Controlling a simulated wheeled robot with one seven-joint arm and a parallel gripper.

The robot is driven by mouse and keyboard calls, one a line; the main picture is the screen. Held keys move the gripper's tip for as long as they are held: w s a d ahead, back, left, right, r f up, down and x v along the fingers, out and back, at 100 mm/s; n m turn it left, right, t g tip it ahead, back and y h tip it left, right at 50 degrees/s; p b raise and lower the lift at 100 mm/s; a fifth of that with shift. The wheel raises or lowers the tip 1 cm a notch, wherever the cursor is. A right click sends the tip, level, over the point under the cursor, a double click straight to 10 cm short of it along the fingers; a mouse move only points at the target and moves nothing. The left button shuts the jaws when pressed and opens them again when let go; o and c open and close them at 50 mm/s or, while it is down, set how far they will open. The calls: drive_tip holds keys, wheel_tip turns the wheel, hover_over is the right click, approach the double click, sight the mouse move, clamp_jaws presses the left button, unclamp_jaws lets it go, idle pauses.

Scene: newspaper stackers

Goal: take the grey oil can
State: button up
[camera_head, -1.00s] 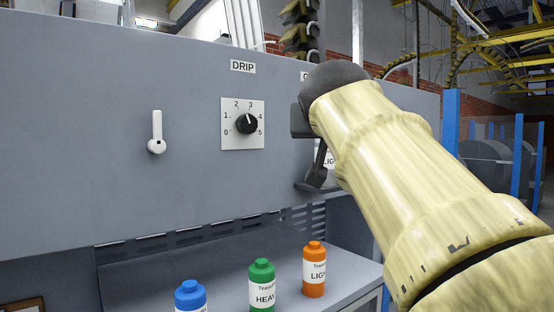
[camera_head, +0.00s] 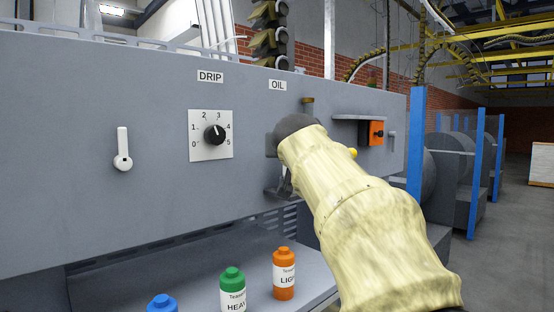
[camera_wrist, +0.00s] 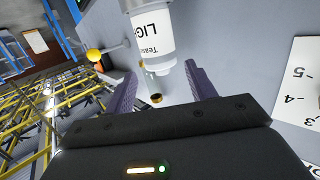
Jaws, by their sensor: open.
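The oil can (camera_wrist: 153,38), pale grey with a white label reading "LIG", is at the top of the wrist view. In the head view my gripper (camera_head: 279,172) is in front of the grey machine panel (camera_head: 70,170), below the "OIL" sign (camera_head: 278,85). My arm hides most or all of the can there.
Orange (camera_head: 284,274), green (camera_head: 232,288) and blue (camera_head: 162,303) bottles stand on the shelf below the panel. A dial (camera_head: 212,135) and a white lever (camera_head: 122,150) are on the panel at left. A blue post (camera_head: 416,145) stands at right.

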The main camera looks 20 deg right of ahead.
drive_tip(key=shift+w+d+f, duration=0.1)
drive_tip(key=shift+w+d, duration=0.2)
drive_tip(key=shift+w, duration=0.25)
drive_tip(key=shift+f+p+x, duration=0.15)
drive_tip(key=shift+p+x, duration=0.6)
drive_tip(key=shift+x, duration=0.65)
drive_tip(key=shift+f+p+x, duration=0.2)
drive_tip(key=shift+p+x, duration=0.55)
drive_tip(key=shift+x, duration=0.65)
drive_tip(key=shift+s+a, duration=0.15)
